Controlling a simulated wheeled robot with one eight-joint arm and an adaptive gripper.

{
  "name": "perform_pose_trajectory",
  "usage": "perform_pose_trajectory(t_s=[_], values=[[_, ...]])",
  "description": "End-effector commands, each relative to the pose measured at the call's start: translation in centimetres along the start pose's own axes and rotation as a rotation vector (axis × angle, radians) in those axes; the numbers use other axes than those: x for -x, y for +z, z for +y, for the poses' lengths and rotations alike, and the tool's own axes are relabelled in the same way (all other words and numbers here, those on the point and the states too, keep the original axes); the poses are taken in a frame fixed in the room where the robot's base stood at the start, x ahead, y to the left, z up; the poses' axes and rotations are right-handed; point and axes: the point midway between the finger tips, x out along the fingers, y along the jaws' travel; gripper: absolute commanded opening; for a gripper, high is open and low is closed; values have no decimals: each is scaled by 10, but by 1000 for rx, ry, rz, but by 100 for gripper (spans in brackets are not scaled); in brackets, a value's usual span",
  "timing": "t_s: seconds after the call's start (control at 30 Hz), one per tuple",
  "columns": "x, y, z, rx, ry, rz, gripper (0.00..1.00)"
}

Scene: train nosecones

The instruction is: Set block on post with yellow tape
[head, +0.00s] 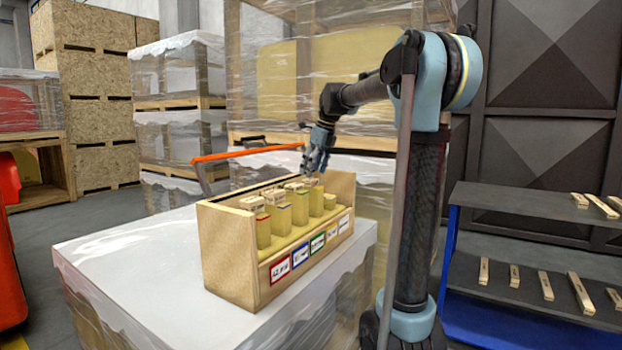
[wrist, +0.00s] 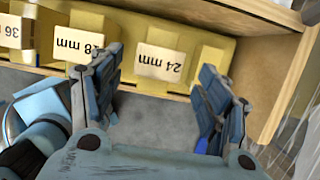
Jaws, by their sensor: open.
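My gripper (head: 316,160) is open above the far right part of a wooden box (head: 232,262) on a wrapped pallet. In the wrist view its two fingers (wrist: 162,78) are spread on either side of a block labelled "24 mm" (wrist: 160,63). I cannot tell whether either finger touches it. That block stands in the box's row of yellow posts. A shorter, bare-topped yellow post (head: 330,201) stands at the row's right end; it also shows in the wrist view (wrist: 211,58). Yellow tape cannot be made out clearly on any post.
A block labelled "18 mm" (wrist: 78,55) stands beside the 24 mm one. The box front carries coloured-frame labels (head: 280,270). A blue rack (head: 540,290) at right holds several wooden blocks. The pallet top (head: 130,250) left of the box is clear.

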Motion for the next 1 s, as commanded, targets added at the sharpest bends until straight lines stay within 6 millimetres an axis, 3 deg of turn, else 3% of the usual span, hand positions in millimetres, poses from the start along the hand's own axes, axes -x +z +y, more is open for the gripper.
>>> perform_pose_trajectory(t_s=[0.3,0.5,0.83,1.0], values=[[61,0,0,-1,0,0,69],[83,0,0,-1,0,0,69],[89,-3,1,13,-1,1,69],[79,-34,17,168,-14,15,69]])
